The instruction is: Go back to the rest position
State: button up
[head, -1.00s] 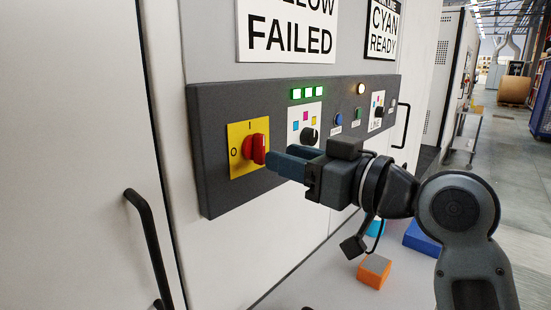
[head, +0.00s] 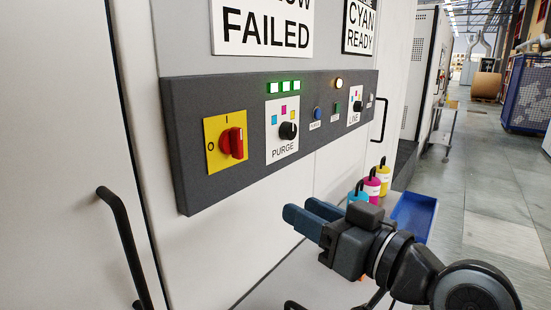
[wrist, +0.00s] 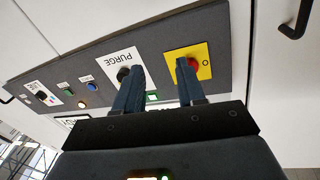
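My gripper (head: 299,207) is in front of and below the dark control panel (head: 190,190) in the head view. Its two blue fingers are apart with nothing between them. In the wrist view my gripper (wrist: 160,66) points toward the panel and stays clear of it. The red rotary switch (head: 232,143) on its yellow plate is to the upper left of the fingers and is not touched. It also shows in the wrist view (wrist: 193,63), partly behind a finger. The black PURGE knob (head: 288,131) is above the fingers.
Cyan, magenta and yellow bottles (head: 371,187) stand beyond my gripper beside a blue tray (head: 414,214). A black door handle (head: 122,240) juts out at left. The aisle floor (head: 490,190) at right is open.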

jog(key=s+d+f+m+t+h, duration=0.1)
jog(key=s+d+f+m+h, duration=0.35)
jog(key=s+f, duration=0.5)
jog(key=s+d+f+m+t+h, duration=0.1)
jog(key=s+d+f+m+h, duration=0.25)
jog(key=s+d+f, duration=0.4)
jog(key=s+d+h, duration=0.2)
jog(key=s, duration=0.9)
jog(key=s+d+f+n+h, duration=0.1)
jog(key=s+d, duration=0.1)
jog(key=s, duration=1)
jog(key=shift+f+n+g+h, duration=0.15)
jog(key=shift+n+g+h, duration=0.15)
jog(key=shift+g+h, duration=0.1)
